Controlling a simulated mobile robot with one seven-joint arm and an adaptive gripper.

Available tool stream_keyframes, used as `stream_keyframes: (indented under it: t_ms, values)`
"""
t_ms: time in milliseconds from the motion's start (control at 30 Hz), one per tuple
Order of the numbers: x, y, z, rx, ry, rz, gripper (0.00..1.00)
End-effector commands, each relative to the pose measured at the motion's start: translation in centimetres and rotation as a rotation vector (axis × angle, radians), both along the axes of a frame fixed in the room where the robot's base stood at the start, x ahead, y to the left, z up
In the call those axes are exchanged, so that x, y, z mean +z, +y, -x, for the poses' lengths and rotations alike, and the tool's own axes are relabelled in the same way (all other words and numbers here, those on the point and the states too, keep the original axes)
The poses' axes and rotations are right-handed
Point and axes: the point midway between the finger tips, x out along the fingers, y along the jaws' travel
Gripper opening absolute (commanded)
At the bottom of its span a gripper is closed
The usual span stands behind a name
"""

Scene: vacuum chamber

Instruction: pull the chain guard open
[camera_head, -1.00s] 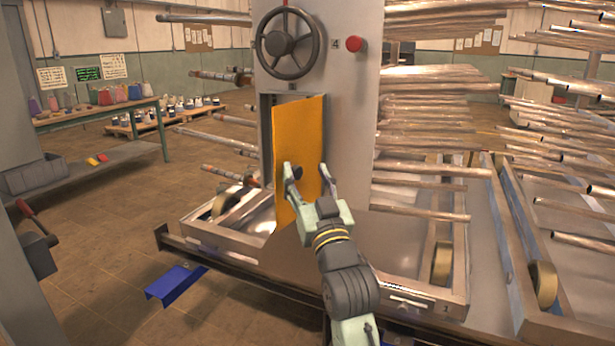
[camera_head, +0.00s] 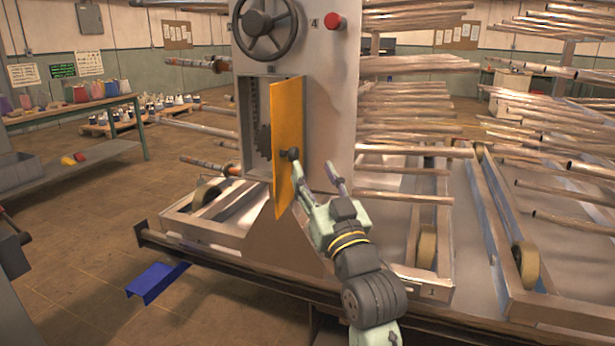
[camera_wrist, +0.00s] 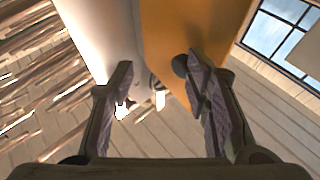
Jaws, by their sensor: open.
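The chain guard (camera_head: 288,130) is an orange-yellow panel on the front of the grey column. It stands swung out, nearly edge-on in the head view, and the recess behind it shows a dark chain and a toothed sprocket (camera_head: 264,141). The guard's dark round knob (camera_head: 289,155) is on its face; it also shows in the wrist view (camera_wrist: 181,66). My gripper (camera_head: 318,180) is open in front of the guard's right side. In the wrist view the right finger is close beside the knob; whether they touch I cannot tell.
A handwheel (camera_head: 264,26) and a red button (camera_head: 334,20) are higher on the column. Racks of metal pipes (camera_head: 415,110) fill the right. A frame with wheels (camera_head: 425,235) lies below my gripper. A blue bracket (camera_head: 157,280) is on the floor at the left.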

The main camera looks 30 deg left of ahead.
Motion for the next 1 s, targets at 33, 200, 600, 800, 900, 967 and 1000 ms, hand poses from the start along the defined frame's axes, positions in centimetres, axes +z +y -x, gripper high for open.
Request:
stream_keyframes:
  t_ms: [33, 200, 600, 800, 900, 967, 1000]
  values:
    - [-0.3, -0.4, 0.0, -0.001, -0.001, 0.0, 0.43]
    - [-0.8, -1.5, -0.1, -0.001, -0.002, -0.001, 0.43]
    - [-1.8, -4.1, -0.2, -0.001, -0.002, -0.001, 0.43]
    - [-2.2, -5.1, -0.2, 0.0, -0.001, 0.0, 0.43]
    - [-2.2, -5.4, -0.2, 0.0, -0.001, 0.0, 0.43]
    - [-2.2, -5.4, -0.1, 0.0, -0.001, 0.0, 0.43]
    - [-2.2, -5.4, -0.1, 0.0, -0.001, 0.0, 0.43]
